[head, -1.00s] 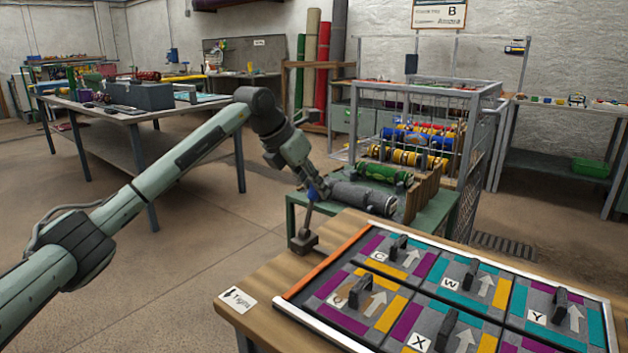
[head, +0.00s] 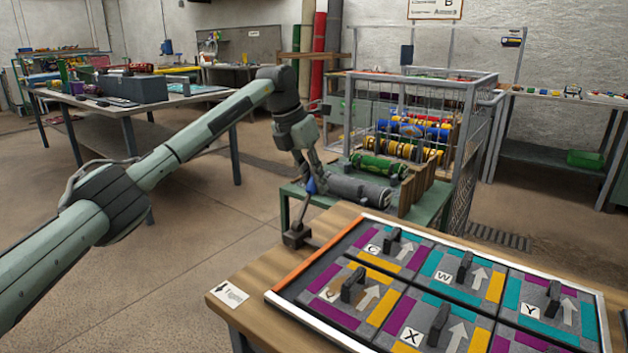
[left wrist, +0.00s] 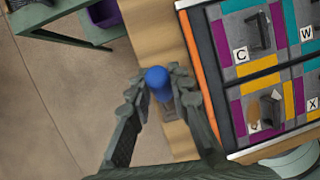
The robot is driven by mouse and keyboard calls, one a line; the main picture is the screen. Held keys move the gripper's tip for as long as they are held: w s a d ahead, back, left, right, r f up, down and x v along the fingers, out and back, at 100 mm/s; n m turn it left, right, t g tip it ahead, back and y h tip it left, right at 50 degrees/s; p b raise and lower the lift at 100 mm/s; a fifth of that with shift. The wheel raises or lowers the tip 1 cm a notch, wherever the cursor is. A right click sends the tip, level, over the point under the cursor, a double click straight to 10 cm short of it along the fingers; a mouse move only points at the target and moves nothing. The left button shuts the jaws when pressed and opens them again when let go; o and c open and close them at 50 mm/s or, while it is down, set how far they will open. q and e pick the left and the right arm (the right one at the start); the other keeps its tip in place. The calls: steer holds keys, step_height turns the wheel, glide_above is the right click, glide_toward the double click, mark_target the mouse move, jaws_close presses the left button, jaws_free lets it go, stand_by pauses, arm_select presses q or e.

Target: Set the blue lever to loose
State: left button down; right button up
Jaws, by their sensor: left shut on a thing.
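The blue lever (head: 311,186) stands at the far left corner of the wooden table. Its blue knob tops a dark shaft that rises from a block-like base (head: 297,234), leaning a little to the right in the head view. My left gripper (head: 312,180) is over the knob from above. In the left wrist view the blue knob (left wrist: 157,80) sits between the two fingers of my left gripper (left wrist: 159,88), shut on it. The fingers hide part of the shaft. My right gripper is not in view.
A panel (head: 440,300) of lettered tiles with upright black handles lies right of the lever. A white label (head: 229,293) with an arrow lies on the table's near left. A green bench (head: 425,215) with rolls stands behind. Open floor lies to the left.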

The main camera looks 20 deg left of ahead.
arm_select(q)
steer(key=c, duration=1.4)
jaws_free()
steer(key=shift+f, duration=0.1)
steer(key=shift+o, duration=0.2)
steer(key=v, duration=1.2)
steer(key=shift+w+d, duration=0.1)
